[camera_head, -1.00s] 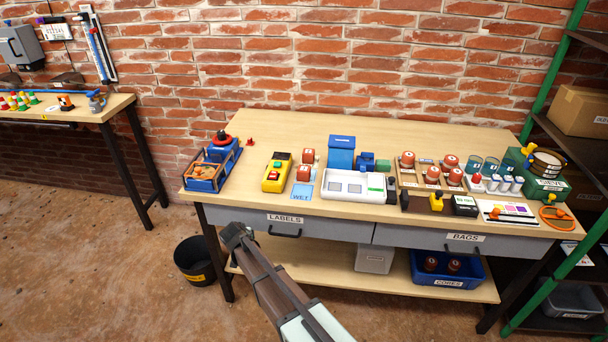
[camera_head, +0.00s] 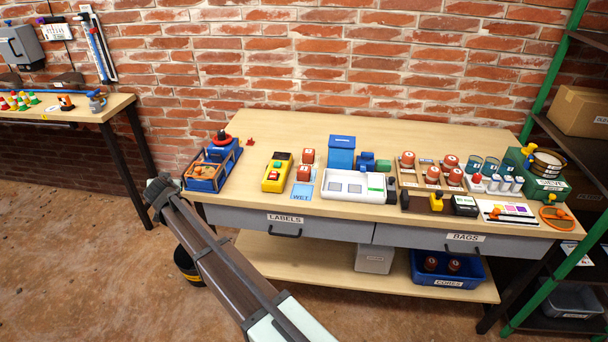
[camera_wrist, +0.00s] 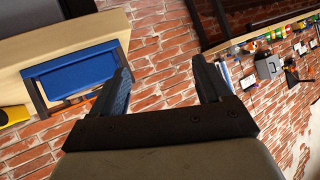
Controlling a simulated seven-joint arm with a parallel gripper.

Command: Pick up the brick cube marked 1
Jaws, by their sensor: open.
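Two small red-brown brick cubes sit on the workbench, one behind the other: the rear cube (camera_head: 307,156) and the front cube (camera_head: 303,174). Each has a pale label, but the digits are too small to read, so I cannot tell which is marked 1. My gripper (camera_head: 158,189) is off the bench's front left corner, left of the cubes and well apart from them. In the wrist view my gripper (camera_wrist: 163,66) has its two fingers spread with nothing between them. No brick cube is visible there.
A yellow device (camera_head: 272,184) stands between tray and cubes. A blue WET pad (camera_head: 301,191) lies in front, a white-grey panel (camera_head: 345,190) to the right.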

